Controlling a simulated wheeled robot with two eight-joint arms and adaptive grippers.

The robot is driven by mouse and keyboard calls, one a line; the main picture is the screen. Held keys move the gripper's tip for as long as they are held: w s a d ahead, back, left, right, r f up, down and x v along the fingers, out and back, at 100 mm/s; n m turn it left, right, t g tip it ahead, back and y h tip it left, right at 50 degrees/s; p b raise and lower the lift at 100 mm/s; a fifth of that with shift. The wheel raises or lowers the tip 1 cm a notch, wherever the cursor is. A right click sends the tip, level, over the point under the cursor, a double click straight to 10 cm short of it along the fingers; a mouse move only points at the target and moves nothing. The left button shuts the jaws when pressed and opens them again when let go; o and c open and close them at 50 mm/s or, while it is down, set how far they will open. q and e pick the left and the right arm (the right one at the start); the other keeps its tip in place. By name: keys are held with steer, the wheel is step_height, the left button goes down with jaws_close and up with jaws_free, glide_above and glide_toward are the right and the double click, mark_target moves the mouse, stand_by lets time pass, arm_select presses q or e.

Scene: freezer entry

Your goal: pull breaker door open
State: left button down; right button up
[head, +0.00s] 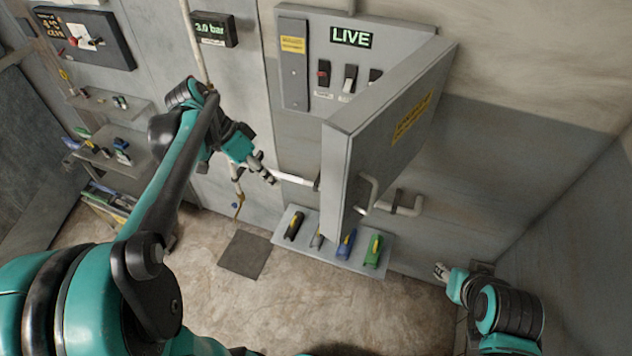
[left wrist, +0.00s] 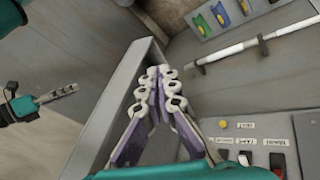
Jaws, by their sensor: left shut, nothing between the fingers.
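The grey breaker door (head: 385,150) stands swung out from the breaker box (head: 293,75), with its free edge toward me. A yellow label and a pale bent handle (head: 368,192) are on its outer face. The box front shows a lit LIVE sign (head: 351,38) and switches. My left gripper (head: 268,176) is shut and empty, left of the door's free edge on its inner side. In the left wrist view its fingers (left wrist: 160,82) overlap the door (left wrist: 108,112); I cannot tell if they touch it. My right gripper (head: 441,271) is low at the right, away from the door; its finger state is unclear.
A pale rail (head: 405,207) runs along the wall below the box. A low shelf (head: 335,252) holds several coloured handles. A gauge sign (head: 213,30) and small shelves (head: 110,104) are at the left. Floor in front is mostly clear, with a dark mat (head: 244,255).

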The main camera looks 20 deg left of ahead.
arm_select(q)
steer(key=w+d+f+h+p, duration=0.1)
steer(key=d+f, duration=0.4)
steer(key=d, duration=0.4)
steer(key=shift+f+n+t, duration=0.2)
steer(key=shift+n+t, duration=0.2)
